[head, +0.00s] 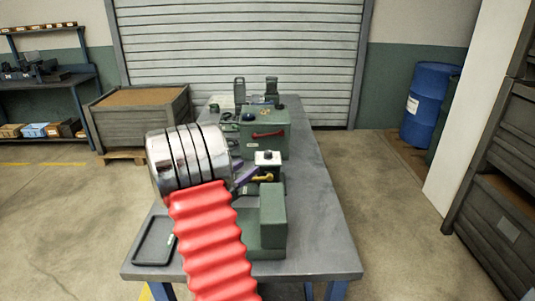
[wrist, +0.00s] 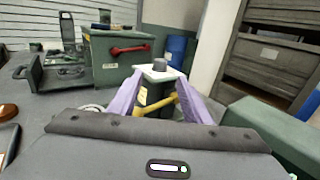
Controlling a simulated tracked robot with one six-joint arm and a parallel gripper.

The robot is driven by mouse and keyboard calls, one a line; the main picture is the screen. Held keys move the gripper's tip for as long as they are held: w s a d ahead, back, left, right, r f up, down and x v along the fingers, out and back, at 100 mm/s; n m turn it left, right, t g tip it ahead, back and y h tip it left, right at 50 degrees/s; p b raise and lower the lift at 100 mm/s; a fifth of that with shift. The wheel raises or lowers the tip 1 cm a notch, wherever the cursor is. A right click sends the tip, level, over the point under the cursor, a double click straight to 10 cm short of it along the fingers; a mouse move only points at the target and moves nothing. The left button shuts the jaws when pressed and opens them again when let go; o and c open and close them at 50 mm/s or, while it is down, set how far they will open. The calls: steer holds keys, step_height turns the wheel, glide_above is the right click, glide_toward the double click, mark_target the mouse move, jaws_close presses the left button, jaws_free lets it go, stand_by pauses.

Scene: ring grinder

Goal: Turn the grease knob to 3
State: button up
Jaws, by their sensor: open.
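A small dark knob (wrist: 160,58) sits on a white-topped dark green unit (wrist: 151,71); I take it to be the grease knob. In the head view the knob (head: 267,154) is on top of the white plate (head: 261,161). No numbers or pointer can be read. A yellow handle (wrist: 156,104) sticks out of the unit's near side. My gripper (wrist: 161,75) is open, with its purple fingers apart either side of the unit in the wrist view. The knob shows beyond the fingertips, not held. In the head view my arm hides most of the gripper (head: 246,175).
A green box (head: 268,135) with a red handle (head: 268,134) stands behind the unit. A green block (head: 272,215) stands on the near right of the grey table (head: 318,225). A black frame (head: 155,241) lies front left. The table's right strip is clear.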

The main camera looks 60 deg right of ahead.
mark_target(265, 154)
stand_by(0.3)
steer(key=d, duration=0.4)
steer(key=s+d, duration=0.1)
steer(key=d, duration=0.4)
steer(key=s+d, duration=0.1)
steer(key=d, duration=0.3)
steer(key=shift+s+d, duration=0.15)
steer(key=shift+d, duration=0.2)
steer(key=shift+c, duration=0.6)
